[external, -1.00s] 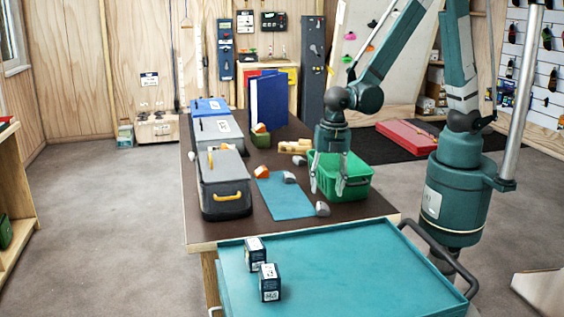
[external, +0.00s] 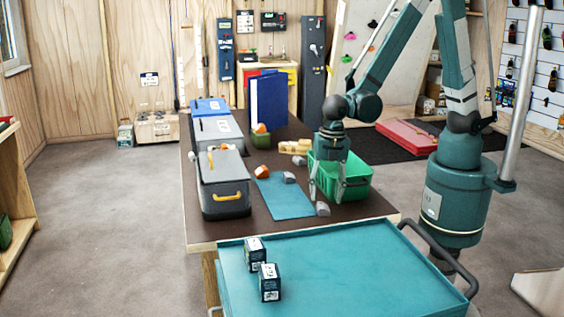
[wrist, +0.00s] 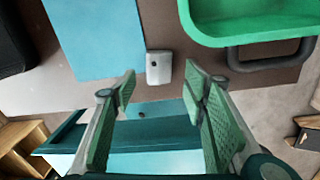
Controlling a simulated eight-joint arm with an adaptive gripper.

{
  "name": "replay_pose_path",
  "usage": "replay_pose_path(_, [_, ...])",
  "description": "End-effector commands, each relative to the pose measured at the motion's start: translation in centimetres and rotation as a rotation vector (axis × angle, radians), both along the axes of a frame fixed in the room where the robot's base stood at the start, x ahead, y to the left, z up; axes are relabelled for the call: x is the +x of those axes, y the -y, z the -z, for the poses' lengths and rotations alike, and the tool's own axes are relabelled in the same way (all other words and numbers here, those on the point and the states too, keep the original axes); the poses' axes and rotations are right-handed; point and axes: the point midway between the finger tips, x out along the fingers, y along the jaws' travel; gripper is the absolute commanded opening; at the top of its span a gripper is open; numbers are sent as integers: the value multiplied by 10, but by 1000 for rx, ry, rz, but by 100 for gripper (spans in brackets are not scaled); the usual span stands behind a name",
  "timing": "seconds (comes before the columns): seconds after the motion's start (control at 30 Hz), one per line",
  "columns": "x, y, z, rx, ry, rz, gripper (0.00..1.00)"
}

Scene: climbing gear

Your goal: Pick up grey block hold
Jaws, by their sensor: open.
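One grey block hold (external: 322,209) lies on the brown table near its front edge, beside the blue mat (external: 300,205). It also shows in the wrist view (wrist: 159,67), just beyond and between my fingertips. Another grey block hold (external: 289,177) lies on the mat's right edge. My gripper (external: 327,196) is open, pointing down above the near grey block hold, with nothing between its fingers. In the wrist view my open fingers (wrist: 159,88) sit on either side of the block's line, apart from it.
A green basket (external: 357,185) stands close to the right of my gripper. Grey cases (external: 223,190) line the table's left side. An orange hold (external: 261,171) lies at the mat's far end. A teal cart (external: 345,270) with two small boxes stands in front.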

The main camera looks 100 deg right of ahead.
Motion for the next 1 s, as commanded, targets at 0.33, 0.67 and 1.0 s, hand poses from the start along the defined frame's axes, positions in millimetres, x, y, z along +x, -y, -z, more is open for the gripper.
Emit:
replay_pose_path(0.33, [0,0,3,0,0,0,44])
replay_pose_path(0.67, [3,1,31,0,0,0,44])
replay_pose_path(1.0, [4,1,51,0,0,0,44])
